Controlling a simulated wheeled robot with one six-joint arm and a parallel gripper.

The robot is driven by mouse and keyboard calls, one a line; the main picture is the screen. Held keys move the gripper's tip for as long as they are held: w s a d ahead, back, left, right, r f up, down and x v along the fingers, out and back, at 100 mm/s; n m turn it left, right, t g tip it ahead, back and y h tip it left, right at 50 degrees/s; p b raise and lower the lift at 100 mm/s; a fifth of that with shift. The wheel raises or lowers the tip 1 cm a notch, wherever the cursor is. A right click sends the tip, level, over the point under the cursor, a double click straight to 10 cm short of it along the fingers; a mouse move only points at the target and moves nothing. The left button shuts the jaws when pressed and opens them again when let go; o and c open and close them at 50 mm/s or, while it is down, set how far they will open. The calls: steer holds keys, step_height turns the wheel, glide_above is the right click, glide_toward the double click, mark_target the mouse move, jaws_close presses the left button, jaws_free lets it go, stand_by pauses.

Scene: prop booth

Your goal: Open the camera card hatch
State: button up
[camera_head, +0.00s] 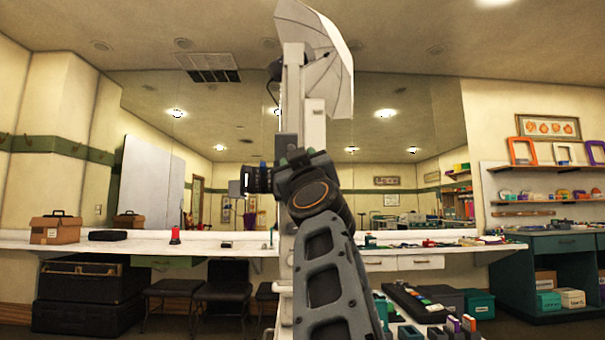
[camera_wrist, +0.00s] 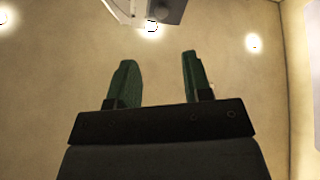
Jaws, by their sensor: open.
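My gripper (camera_wrist: 157,62) shows in the wrist view with its two green fingers apart and nothing between them. It faces the cream ceiling. In the head view my raised arm fills the middle and hides what stands behind it; the fingers are hard to make out there. A dark, lens-like cylinder with a blue band (camera_head: 258,180) juts out left of my arm. I cannot tell for sure whether it belongs to the camera. No card hatch can be made out in either view.
A white umbrella (camera_head: 318,55) rises above my arm. A long white counter (camera_head: 215,243) runs along the mirror wall, with a cardboard box (camera_head: 55,230) and a red item (camera_head: 175,235) on it. Black chairs (camera_head: 222,285) stand below. A dark green cabinet (camera_head: 545,285) stands right.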

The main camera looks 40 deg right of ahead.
steer(key=shift+v, duration=1.4)
